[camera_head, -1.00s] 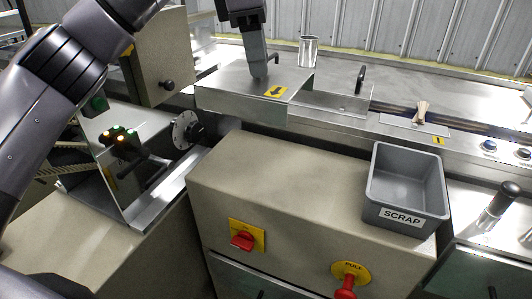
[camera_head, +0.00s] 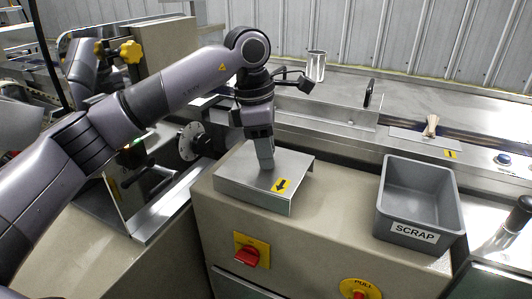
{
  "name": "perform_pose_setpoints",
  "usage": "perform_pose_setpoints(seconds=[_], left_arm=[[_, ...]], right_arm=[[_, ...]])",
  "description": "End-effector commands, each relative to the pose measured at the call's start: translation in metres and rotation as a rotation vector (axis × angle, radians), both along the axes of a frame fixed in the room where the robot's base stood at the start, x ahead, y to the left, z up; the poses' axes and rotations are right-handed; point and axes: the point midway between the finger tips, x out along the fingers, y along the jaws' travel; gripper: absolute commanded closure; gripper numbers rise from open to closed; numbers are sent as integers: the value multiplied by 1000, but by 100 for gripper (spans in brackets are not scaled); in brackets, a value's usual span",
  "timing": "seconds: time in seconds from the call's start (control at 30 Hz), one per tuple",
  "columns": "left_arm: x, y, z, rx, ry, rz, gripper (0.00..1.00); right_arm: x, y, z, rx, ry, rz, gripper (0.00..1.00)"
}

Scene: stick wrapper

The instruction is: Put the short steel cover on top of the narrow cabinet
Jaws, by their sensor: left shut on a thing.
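The short steel cover (camera_head: 238,182) is a bent sheet-metal piece with a yellow arrow label (camera_head: 281,186). It is over the left part of the beige cabinet top (camera_head: 345,212), level, with its front lip facing me. I cannot tell whether it rests on the top or hangs just above it. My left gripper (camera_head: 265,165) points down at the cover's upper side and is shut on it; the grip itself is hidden. My right gripper is not in view.
A grey SCRAP bin (camera_head: 392,223) stands on the cabinet's right part. A red switch (camera_head: 247,256) is on its front. Behind runs a steel machine bed with an open channel (camera_head: 325,117), a black handle (camera_head: 369,94), a metal cup (camera_head: 316,66) and wooden sticks (camera_head: 431,126).

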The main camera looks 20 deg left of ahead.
Motion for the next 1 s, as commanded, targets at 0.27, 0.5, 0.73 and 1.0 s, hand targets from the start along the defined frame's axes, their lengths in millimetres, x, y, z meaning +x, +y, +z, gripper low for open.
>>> perform_pose_setpoints(seconds=[0.27, 0.5, 0.73, 1.0], left_arm=[[1, 0, -7, -4, -6, 0, 100], [0, 0, -12, -2, -2, 0, 45], [0, 0, -11, -1, -1, 0, 39], [0, 2, 7, 0, -4, 1, 39]], right_arm=[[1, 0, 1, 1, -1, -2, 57], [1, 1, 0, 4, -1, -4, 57], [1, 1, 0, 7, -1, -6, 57], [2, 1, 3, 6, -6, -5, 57]])
